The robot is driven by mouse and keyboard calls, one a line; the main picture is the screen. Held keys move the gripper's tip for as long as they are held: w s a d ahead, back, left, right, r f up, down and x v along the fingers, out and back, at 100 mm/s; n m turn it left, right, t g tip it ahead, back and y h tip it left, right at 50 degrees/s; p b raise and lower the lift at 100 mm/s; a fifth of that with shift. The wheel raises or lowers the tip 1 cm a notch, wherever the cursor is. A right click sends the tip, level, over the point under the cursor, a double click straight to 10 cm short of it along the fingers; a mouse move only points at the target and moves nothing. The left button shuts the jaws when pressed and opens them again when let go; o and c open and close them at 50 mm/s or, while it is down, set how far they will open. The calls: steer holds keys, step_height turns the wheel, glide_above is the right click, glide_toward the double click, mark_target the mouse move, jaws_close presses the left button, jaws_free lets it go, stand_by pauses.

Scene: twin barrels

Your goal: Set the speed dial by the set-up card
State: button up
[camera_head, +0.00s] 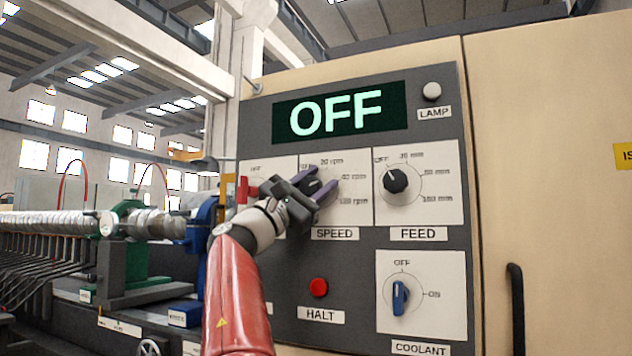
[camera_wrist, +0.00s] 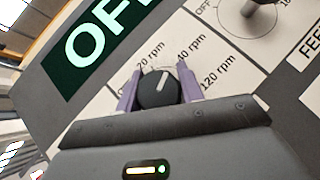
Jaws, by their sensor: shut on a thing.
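The speed dial (camera_wrist: 157,92) is a round black knob with a white pointer line. In the wrist view the line points up and slightly right; I cannot tell exactly which mark it meets. Its plate bears OFF, 20 rpm, 40 rpm and 120 rpm. My gripper (camera_wrist: 158,84) is shut on the dial, one purple finger on each side. In the head view my gripper (camera_head: 320,184) covers most of the dial above the SPEED label (camera_head: 335,233). The display (camera_head: 342,112) reads OFF in green. I see no set-up card that I can read.
The feed dial (camera_head: 396,181) is close to the right of my gripper. The unlit lamp (camera_head: 432,91) is above it. The red HALT button (camera_head: 319,287) and blue COOLANT switch (camera_head: 400,297) are below. A black handle (camera_head: 515,309) and part of a yellow sign (camera_head: 624,156) are at right.

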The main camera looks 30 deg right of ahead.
mark_target(305, 190)
stand_by(0.4)
steer(key=o, duration=1)
steer(key=shift+a+f+b, duration=0.3)
steer(key=b+v, duration=0.3)
steer(key=v, duration=0.3)
steer(key=shift+a, duration=0.15)
steer(key=shift+s+a+f, duration=0.1)
steer(key=shift+a+f, duration=0.1)
steer(key=shift+a, duration=0.1)
